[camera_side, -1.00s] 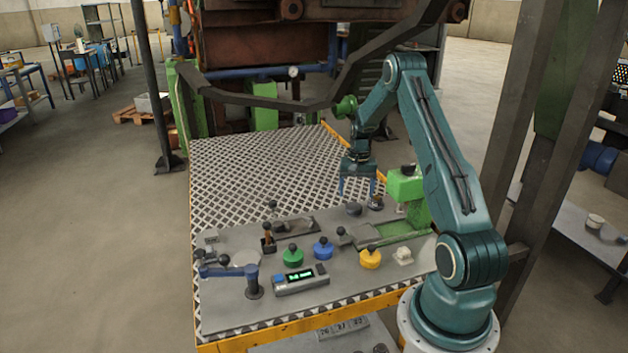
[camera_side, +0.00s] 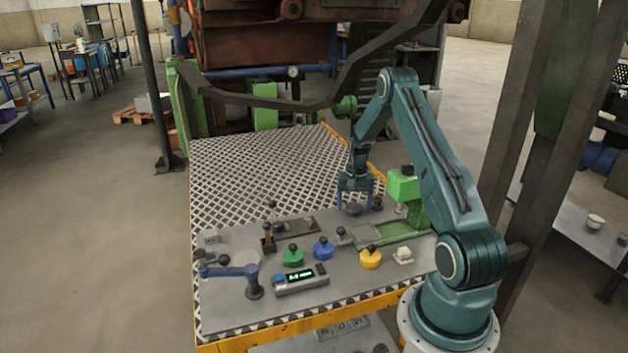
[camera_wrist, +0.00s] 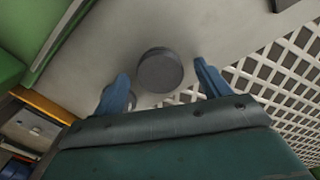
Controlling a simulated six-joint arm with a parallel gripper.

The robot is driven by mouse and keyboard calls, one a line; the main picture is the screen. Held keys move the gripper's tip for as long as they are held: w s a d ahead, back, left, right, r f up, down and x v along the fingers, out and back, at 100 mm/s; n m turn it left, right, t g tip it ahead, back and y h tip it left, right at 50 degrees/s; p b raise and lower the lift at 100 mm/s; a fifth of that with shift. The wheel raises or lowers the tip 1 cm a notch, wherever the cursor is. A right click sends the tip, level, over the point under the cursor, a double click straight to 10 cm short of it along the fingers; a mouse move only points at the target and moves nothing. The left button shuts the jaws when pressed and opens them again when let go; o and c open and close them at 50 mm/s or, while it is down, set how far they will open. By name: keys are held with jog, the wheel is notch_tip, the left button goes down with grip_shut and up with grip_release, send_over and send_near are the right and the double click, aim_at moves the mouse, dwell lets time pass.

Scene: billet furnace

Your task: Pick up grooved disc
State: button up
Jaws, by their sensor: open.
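The grooved disc appears to be the dark grey round disc (camera_side: 354,209) lying flat on the grey plate at the back right of the work table; its grooves are too small to make out. In the wrist view the dark disc (camera_wrist: 160,70) sits between and just beyond my two blue fingertips. My gripper (camera_side: 355,203) points down right above and around the disc in the side view. It is open, and its fingers (camera_wrist: 162,82) stand apart with a gap on both sides of the disc. I cannot tell whether the fingers reach down to the plate.
A green press-like stand (camera_side: 405,188) rises close to the right of my gripper. A small dark knobbed piece (camera_side: 377,202) stands beside it. Green (camera_side: 293,257), blue (camera_side: 323,249) and yellow (camera_side: 370,259) knobbed discs lie nearer the front. The perforated table (camera_side: 260,165) behind is clear.

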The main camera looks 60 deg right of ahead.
aim_at(354, 206)
jog(key=c, duration=1.4)
jog(key=shift+r, duration=0.1)
notch_tip(354, 206, up, 20)
jog(key=shift+f, duration=0.1)
dwell(0.5)
